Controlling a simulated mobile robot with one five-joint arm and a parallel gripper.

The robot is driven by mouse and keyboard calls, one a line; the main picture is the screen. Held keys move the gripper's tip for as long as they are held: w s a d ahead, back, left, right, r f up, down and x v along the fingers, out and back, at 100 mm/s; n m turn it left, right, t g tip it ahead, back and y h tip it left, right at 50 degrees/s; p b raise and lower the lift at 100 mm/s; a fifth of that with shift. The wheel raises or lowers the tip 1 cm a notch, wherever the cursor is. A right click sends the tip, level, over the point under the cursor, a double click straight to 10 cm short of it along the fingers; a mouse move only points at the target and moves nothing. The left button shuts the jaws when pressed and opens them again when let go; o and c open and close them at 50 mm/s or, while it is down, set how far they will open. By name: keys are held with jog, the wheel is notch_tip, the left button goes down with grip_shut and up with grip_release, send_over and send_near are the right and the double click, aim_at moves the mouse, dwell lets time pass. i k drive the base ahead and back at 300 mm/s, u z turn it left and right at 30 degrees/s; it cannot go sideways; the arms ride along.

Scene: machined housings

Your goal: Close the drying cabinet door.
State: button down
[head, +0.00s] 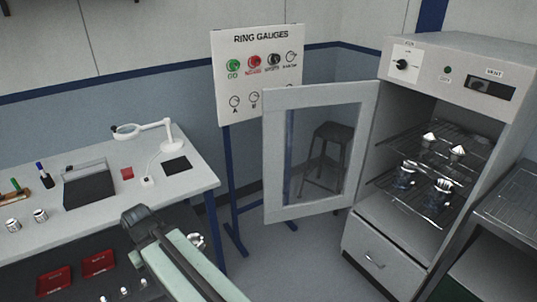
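The drying cabinet (465,58) stands at the right, its front open and its shelves exposed. Its door (277,150), a pale frame around a clear window, stands wide open, swung out to the left from the cabinet's left side. A stool shows through the window. My arm reaches up from the bottom edge, over the bench, to a dark joint, left of the door and apart from it in the picture. My gripper cannot be made out, so its fingers and anything in them are hidden.
Metal parts (404,178) sit on the cabinet's wire racks. A drawer (372,258) is below. A bench (205,178) with a magnifier lamp (172,140) and red trays (98,263) is at the left. A ring gauge board (258,75) stands behind the door. Floor shows below the door.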

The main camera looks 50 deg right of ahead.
aim_at(275, 102)
jog(key=i, duration=1)
